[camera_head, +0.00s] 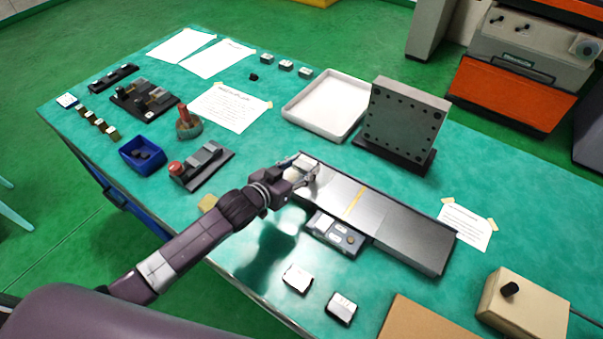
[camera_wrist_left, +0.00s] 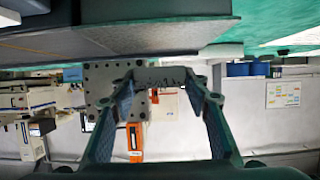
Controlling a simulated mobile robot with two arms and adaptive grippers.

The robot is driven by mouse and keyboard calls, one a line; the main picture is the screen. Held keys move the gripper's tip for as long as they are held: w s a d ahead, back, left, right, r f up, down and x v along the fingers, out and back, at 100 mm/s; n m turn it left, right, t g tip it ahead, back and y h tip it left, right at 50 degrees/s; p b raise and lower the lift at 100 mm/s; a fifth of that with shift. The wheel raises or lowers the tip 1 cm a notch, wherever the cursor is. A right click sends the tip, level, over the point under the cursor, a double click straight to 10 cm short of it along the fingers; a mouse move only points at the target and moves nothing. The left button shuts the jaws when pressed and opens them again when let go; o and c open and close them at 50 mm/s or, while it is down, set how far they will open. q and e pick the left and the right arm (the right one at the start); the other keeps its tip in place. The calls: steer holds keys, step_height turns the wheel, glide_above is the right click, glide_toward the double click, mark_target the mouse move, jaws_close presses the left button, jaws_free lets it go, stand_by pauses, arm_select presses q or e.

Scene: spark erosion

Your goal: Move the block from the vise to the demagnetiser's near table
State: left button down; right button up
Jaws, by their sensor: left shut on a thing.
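My left gripper (camera_head: 308,170) is over the left end of the long, flat metal demagnetiser (camera_head: 400,232), which has a yellow stripe across it and a small control box on its front side. The gripper is shut on a small grey block (camera_wrist_left: 162,75), seen between the fingertips in the left wrist view. In the head view the fingers mostly hide it. I cannot tell whether the block touches the plate. The vise (camera_head: 203,167), with a red knob, stands left of the gripper on a dark base. My right gripper is in neither view.
A white tray (camera_head: 325,104) and an upright drilled plate (camera_head: 403,122) stand behind the demagnetiser. A blue bin (camera_head: 142,155) is at left. Two small pale blocks (camera_head: 298,278) lie in front, and a beige box with a black knob (camera_head: 522,308) stands at lower right.

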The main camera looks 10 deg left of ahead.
mark_target(302, 173)
arm_select(q)
step_height(302, 173, down, 3)
steer(key=shift+r, duration=0.2)
steer(key=shift+f, duration=0.1)
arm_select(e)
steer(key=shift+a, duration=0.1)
arm_select(q)
steer(key=c, duration=1.5)
jaws_free()
steer(key=shift+f, duration=0.15)
steer(key=o, duration=0.4)
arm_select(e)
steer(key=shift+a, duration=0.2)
arm_select(q)
steer(key=shift+s+r, duration=0.15)
steer(key=shift+r, duration=0.05)
steer(key=b+v, duration=0.1)
steer(key=v, duration=1)
steer(key=shift+s+a+r, duration=0.15)
steer(key=shift+s+a, duration=0.05)
steer(key=shift+s, duration=0.1)
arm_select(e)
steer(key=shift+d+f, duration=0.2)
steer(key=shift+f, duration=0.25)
